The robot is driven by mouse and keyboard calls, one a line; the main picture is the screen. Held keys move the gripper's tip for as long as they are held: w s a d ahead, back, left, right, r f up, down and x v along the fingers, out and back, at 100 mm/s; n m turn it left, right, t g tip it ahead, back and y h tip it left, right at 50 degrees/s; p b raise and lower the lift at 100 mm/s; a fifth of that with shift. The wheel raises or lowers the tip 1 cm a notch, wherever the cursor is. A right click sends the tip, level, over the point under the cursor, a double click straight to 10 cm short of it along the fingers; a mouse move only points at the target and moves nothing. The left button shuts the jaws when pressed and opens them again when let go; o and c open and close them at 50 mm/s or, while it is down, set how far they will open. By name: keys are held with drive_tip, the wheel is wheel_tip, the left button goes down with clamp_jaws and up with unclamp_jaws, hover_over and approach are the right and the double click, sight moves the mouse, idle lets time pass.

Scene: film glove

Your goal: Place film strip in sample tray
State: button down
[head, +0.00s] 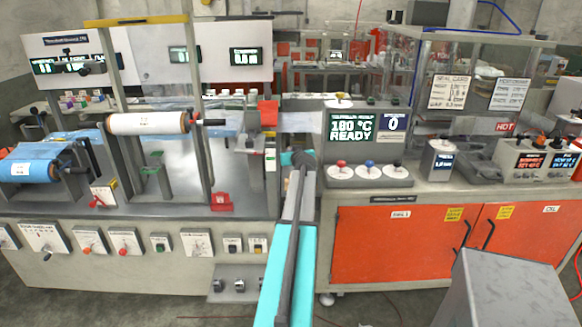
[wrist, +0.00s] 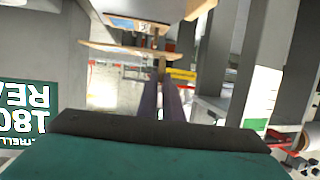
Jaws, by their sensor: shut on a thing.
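My gripper (head: 297,158) is in front of the bench, left of the heat-sealer display, with my arm reaching up to it from below. Clear film (head: 300,122) spans the area right of the red block (head: 268,113), behind and above my gripper. I cannot pick out the sample tray for certain in either view.
The display unit (head: 365,135) with several coloured knobs stands just right of my gripper. Left are a white film roll (head: 147,123), metal posts and a blue roll (head: 30,168). Orange cabinets (head: 400,240) stand below right. A grey metal box (head: 505,290) is at the lower right.

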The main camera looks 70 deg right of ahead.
drive_tip(key=shift+f, duration=1.4)
drive_tip(key=shift+f, duration=0.1)
drive_tip(key=shift+f, duration=1.9)
drive_tip(key=shift+f+b, duration=0.2)
drive_tip(key=shift+b, duration=0.35)
drive_tip(key=c, duration=1.9)
unclamp_jaws()
drive_tip(key=shift+r+p, duration=0.1)
drive_tip(key=shift+p, duration=0.7)
